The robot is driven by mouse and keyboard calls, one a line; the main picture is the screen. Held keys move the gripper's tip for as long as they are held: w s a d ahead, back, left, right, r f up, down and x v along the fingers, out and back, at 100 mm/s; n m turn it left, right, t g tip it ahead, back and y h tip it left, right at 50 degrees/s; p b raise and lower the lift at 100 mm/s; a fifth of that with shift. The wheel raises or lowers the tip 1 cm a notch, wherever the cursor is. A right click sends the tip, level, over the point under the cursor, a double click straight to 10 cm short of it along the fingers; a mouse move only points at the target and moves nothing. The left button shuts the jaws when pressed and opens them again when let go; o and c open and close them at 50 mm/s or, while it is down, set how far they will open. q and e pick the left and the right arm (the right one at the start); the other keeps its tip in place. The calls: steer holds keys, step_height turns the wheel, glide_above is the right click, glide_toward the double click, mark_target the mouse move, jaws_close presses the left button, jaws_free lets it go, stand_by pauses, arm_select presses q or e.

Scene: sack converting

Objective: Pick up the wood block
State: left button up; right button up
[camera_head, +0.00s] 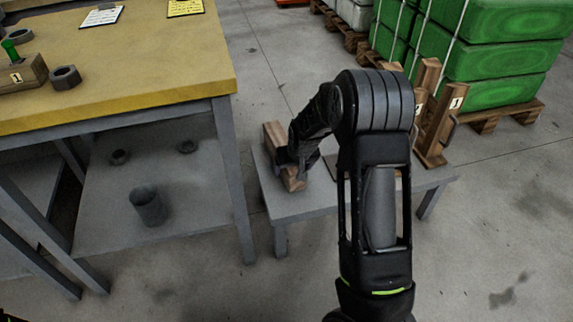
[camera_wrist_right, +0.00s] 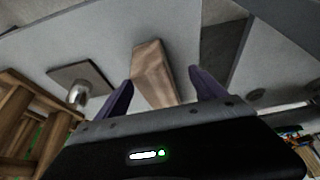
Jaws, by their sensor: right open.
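The wood block (camera_head: 273,133) is a long brown bar lying on a low grey table in the head view. My right gripper (camera_head: 291,164) is over the block and hides its middle; both ends show. In the right wrist view, the wood block (camera_wrist_right: 152,66) runs lengthwise between the two spread fingers of the right gripper (camera_wrist_right: 162,88). A gap shows on each side of the block, so the fingers are open. I cannot tell how far the fingertips reach down its sides. My left gripper is not in view.
The low grey table (camera_head: 308,199) also bears a wooden rack (camera_head: 433,130) at its right. A yellow-topped workbench (camera_head: 165,70) with a lower shelf stands close on the left. Green wrapped sacks (camera_head: 500,60) on pallets stand behind. Floor at the front right is clear.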

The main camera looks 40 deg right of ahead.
mark_target(294, 178)
step_height(294, 178, down, 5)
steer(key=shift+s+d+r+b, duration=0.1)
steer(key=shift+s+d+b, duration=0.05)
steer(key=shift+b, duration=1.1)
steer(key=shift+d+f, duration=0.15)
steer(key=shift+f, duration=0.2)
steer(key=shift+w+f, duration=0.95)
steer(key=shift+w+a+r, duration=0.1)
steer(key=shift+a+r, duration=0.1)
steer(key=shift+r, duration=0.05)
steer(key=shift+d+r, duration=0.2)
steer(key=shift+c, duration=0.3)
